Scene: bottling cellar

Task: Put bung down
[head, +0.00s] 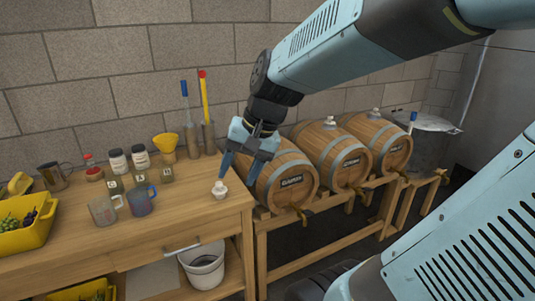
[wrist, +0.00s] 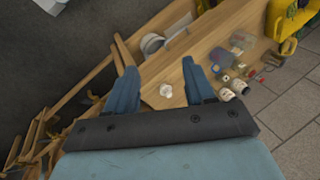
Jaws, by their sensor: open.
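The bung (head: 220,188) is a small white stopper on the wooden workbench (head: 185,215), near the bench's right end. It also shows between my fingers in the wrist view (wrist: 166,91). My gripper (head: 237,178) is open, fingers pointing down, just above and to the right of the bung in the head view. In the wrist view both blue fingers (wrist: 155,60) are spread, with nothing held between them. The left fingertip looks close to the bung in the head view; I cannot tell whether they touch.
Three barrels stand on a wooden rack right of the bench; the nearest barrel (head: 285,178) is partly behind my gripper. Two measuring jugs (head: 140,200), small jars, a yellow funnel (head: 166,144) and a yellow crate (head: 25,228) occupy the bench's left. Bare wood surrounds the bung.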

